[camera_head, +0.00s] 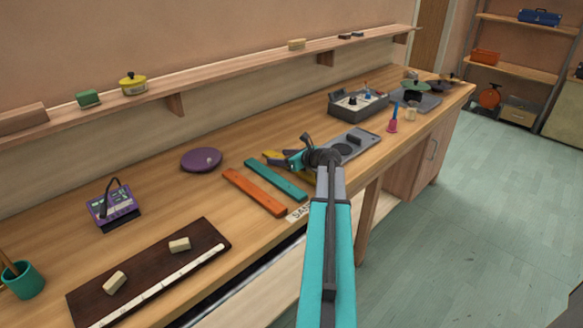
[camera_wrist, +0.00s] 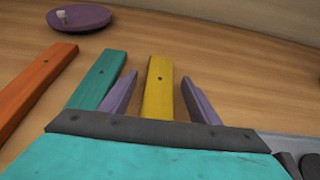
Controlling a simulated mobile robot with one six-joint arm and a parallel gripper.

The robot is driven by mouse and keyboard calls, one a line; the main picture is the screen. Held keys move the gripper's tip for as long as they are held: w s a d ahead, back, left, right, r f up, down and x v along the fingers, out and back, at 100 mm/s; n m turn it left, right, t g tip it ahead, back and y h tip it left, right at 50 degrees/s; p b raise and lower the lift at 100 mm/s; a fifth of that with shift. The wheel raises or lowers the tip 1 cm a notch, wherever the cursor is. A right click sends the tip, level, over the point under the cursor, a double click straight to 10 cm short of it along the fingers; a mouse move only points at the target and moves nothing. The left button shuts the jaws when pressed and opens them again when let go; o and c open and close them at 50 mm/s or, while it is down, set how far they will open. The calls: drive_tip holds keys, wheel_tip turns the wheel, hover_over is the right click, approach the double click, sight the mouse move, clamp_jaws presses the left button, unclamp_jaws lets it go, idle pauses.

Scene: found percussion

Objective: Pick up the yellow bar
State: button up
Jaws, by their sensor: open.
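The yellow bar (camera_wrist: 159,88) lies on the wooden bench, pointing away from me in the wrist view, with a small dark hole near its far part. My gripper (camera_wrist: 160,78) is open, its two purple fingers on either side of the bar with gaps between. I cannot tell how far the fingertips are above the bench. The near end of the bar is hidden behind my gripper's body. In the head view my gripper (camera_head: 291,160) covers most of the yellow bar (camera_head: 271,154); little more than its far end shows.
A teal bar (camera_head: 274,179) lies just left of the yellow one, close to my left finger, and an orange bar (camera_head: 253,191) beyond it. A purple disc (camera_head: 201,159) lies further back.

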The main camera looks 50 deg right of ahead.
drive_tip(key=shift+w+f, duration=0.1)
drive_tip(key=shift+w, duration=0.15)
idle(0.3)
drive_tip(key=c, duration=1.2)
